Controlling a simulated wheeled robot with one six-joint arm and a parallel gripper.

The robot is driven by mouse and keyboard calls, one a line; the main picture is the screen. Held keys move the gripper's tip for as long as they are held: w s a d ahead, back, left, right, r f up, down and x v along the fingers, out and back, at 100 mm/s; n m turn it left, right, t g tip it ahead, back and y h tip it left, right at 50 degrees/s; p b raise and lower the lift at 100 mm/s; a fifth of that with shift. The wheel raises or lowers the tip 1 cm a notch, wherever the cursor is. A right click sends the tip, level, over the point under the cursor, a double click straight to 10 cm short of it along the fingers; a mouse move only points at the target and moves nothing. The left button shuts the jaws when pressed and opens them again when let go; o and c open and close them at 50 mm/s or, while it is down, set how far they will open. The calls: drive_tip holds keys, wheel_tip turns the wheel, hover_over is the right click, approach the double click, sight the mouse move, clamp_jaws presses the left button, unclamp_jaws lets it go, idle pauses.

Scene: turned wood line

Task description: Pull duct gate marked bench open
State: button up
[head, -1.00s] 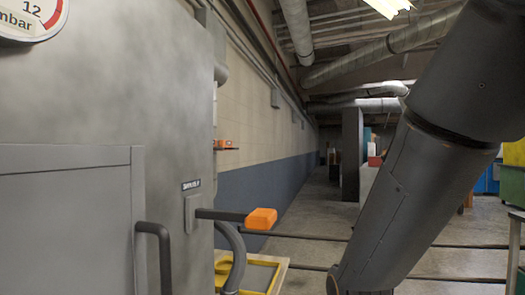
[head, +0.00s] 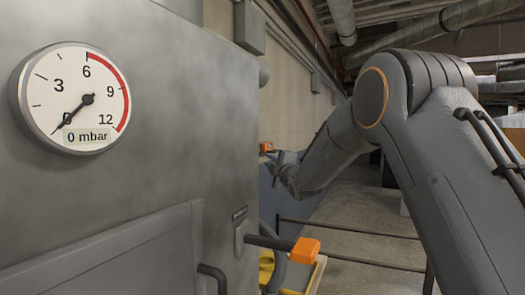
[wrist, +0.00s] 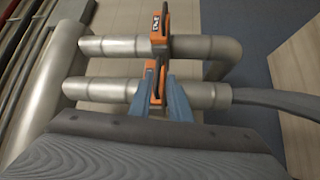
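Two orange-framed duct gates sit on parallel metal pipes in the wrist view: an upper gate (wrist: 158,24) with a small label, and a lower gate (wrist: 156,91). The label's text is too small to read, so I cannot tell which gate is marked bench. My gripper (wrist: 157,88) has its two blue fingers apart, one on each side of the lower gate's middle. I cannot tell whether they touch it. In the head view my gripper (head: 284,178) is at the far wall, just below a small orange gate part (head: 266,147).
A large grey machine cabinet (head: 130,150) fills the left, with a gauge (head: 75,98) reading 0 mbar and an orange-tipped lever (head: 303,250) sticking out. Dark rails (head: 345,228) cross the floor. A flexible hose (wrist: 275,100) joins the lower pipe at right.

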sight(263, 155)
drive_tip(key=shift+r+p+x, duration=0.2)
drive_tip(key=shift+p+x, duration=1.3)
drive_tip(key=shift+x, duration=2.45)
drive_tip(key=shift+s+a, duration=0.1)
drive_tip(key=shift+a, duration=0.05)
drive_tip(key=shift+c, duration=0.3)
clamp_jaws()
